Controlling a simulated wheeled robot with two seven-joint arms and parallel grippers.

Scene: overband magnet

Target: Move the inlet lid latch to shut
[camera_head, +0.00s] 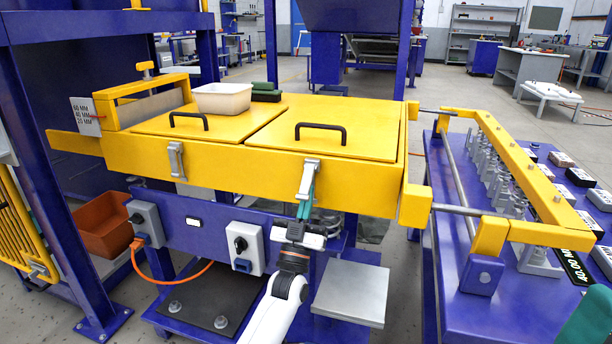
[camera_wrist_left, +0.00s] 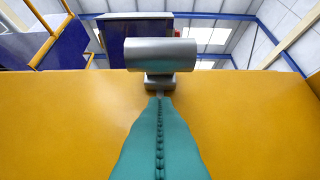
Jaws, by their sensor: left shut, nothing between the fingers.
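The yellow machine top has two lids with black handles, the left lid (camera_head: 190,122) and the right lid (camera_head: 322,137). A metal latch (camera_head: 308,178) on the front face below the right lid leans outward; the wrist view shows its grey cylindrical end (camera_wrist_left: 160,54). Another latch (camera_head: 176,160) stands upright below the left lid. I cannot tell which is the inlet lid's. My left gripper (camera_head: 307,196), with teal fingers shut and empty, is just below the right latch; its tips (camera_wrist_left: 160,98) reach the latch's lower part, contact unclear. A teal part of my right gripper (camera_head: 590,322) shows at the lower right corner.
A cream tub (camera_head: 222,98) and a dark green item (camera_head: 266,92) sit on the machine top. Grey switch boxes (camera_head: 245,247) are on the blue panel below. A yellow rail frame (camera_head: 525,165) stands over the blue table (camera_head: 450,300) at right.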

